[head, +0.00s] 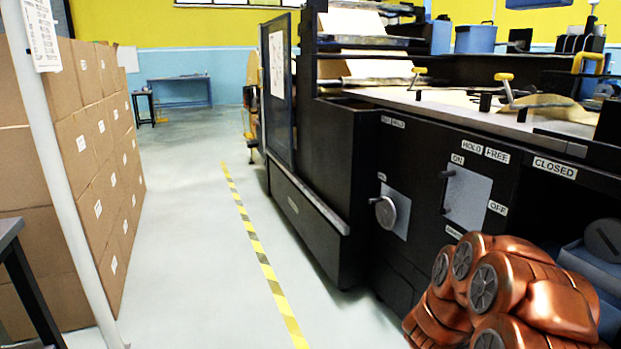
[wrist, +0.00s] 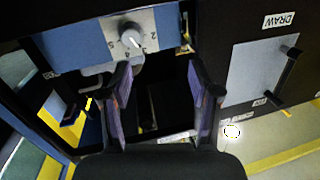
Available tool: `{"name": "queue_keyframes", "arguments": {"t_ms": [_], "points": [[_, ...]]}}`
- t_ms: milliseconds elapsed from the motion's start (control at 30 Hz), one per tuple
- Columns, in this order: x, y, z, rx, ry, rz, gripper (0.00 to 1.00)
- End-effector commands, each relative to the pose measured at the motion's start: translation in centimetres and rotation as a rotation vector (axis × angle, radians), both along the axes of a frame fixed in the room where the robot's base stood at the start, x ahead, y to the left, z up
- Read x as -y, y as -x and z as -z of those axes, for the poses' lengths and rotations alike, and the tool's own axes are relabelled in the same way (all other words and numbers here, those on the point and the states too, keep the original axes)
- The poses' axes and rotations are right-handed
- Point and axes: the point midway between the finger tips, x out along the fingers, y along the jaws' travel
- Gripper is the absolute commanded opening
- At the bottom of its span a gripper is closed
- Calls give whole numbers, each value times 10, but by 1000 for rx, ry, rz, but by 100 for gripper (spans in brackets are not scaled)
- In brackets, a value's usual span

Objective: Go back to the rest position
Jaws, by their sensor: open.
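My gripper (wrist: 160,78) shows in the wrist view with its two dark fingers apart and nothing between them. Beyond the fingertips is a round grey dial (wrist: 131,37) on a plate with numbers. The dial sits just above the left fingertip in the picture; whether they touch I cannot tell. To the right is a plate with a dark lever handle (wrist: 287,68) under a DRAW label (wrist: 279,19). The gripper cannot be made out in the head view.
A long black machine (head: 318,240) with a round knob (head: 384,212) and an ON/OFF lever (head: 446,191) fills the right. Stacked cartons (head: 98,160) and a pale post (head: 62,190) stand left. Between them runs clear floor with a yellow-black stripe (head: 262,262).

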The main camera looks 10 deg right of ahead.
Motion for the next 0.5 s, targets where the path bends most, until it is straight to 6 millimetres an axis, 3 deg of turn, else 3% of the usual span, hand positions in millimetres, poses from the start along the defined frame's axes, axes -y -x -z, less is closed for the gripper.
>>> {"name": "queue_keyframes", "arguments": {"t_ms": [33,233,500], "points": [[-12,-11,-23,6,-51,-47,62],[-74,-48,-57,-32,-259,-256,62],[-172,-62,-111,-153,-483,-537,62]]}}
